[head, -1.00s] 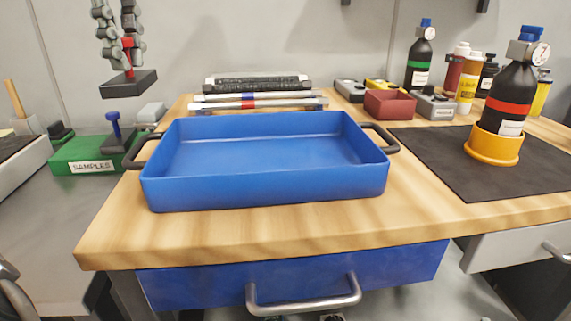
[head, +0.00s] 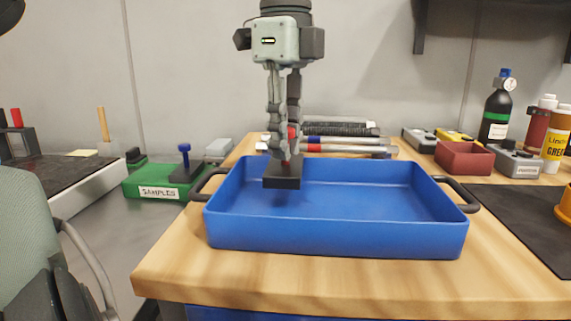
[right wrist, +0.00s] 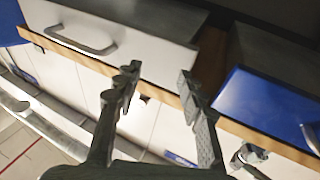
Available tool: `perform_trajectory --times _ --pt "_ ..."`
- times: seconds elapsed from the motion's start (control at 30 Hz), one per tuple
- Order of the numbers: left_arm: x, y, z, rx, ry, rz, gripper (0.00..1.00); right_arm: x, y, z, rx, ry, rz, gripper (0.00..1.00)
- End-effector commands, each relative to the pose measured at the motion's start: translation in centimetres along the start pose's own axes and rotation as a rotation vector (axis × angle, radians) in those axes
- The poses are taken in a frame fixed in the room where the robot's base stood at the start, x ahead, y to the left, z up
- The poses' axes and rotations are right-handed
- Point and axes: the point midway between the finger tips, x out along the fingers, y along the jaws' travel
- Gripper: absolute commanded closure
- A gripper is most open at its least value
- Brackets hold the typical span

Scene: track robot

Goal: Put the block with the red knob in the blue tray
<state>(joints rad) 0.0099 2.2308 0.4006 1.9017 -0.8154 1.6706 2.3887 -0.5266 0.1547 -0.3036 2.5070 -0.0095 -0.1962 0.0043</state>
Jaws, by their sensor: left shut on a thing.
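My left gripper (head: 286,150) comes down from the top of the head view and is shut on the red knob (head: 292,133) of a dark block (head: 282,180). The block hangs level in front of the left part of the blue tray (head: 335,236), over its inside. Whether it touches the tray floor is hard to tell; it looks held above it. The tray is empty otherwise and stands on the wooden table. My right gripper (right wrist: 160,80) shows in the right wrist view, fingers apart with nothing between them, in front of drawer fronts.
A green samples tray (head: 150,182) with a blue-knobbed block (head: 184,165) stands left of the table. Behind the blue tray lie rod-like tools (head: 345,148). A red bin (head: 464,157), bottles (head: 496,115) and a dark mat (head: 520,210) are at the right.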

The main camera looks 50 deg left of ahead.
Motion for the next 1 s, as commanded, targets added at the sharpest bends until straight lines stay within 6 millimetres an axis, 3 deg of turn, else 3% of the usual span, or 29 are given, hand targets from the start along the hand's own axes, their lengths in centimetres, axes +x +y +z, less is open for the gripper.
perform_trajectory --times 0.23,0.73,0.77,0.9,1.0 --pt "3.3 0.0 0.0 0.001 0.002 0.001 1.00 -0.2 -1.0 -2.7 0.026 0.135 -0.018 0.60" --pt "3.9 0.0 0.1 0.000 0.001 -0.001 1.00 -0.3 -1.1 -3.5 0.028 0.184 -0.019 0.60" --pt "3.9 0.0 0.1 0.000 0.000 0.001 0.78 -0.3 -1.0 -3.7 0.028 0.189 -0.019 0.60" --pt "3.9 0.0 0.1 0.000 0.000 0.001 0.60 -0.3 -1.1 -3.7 0.028 0.189 -0.019 0.60" --pt "3.9 0.0 0.1 0.000 0.000 0.002 0.57 -0.3 -1.1 -3.7 0.028 0.188 -0.019 0.60"
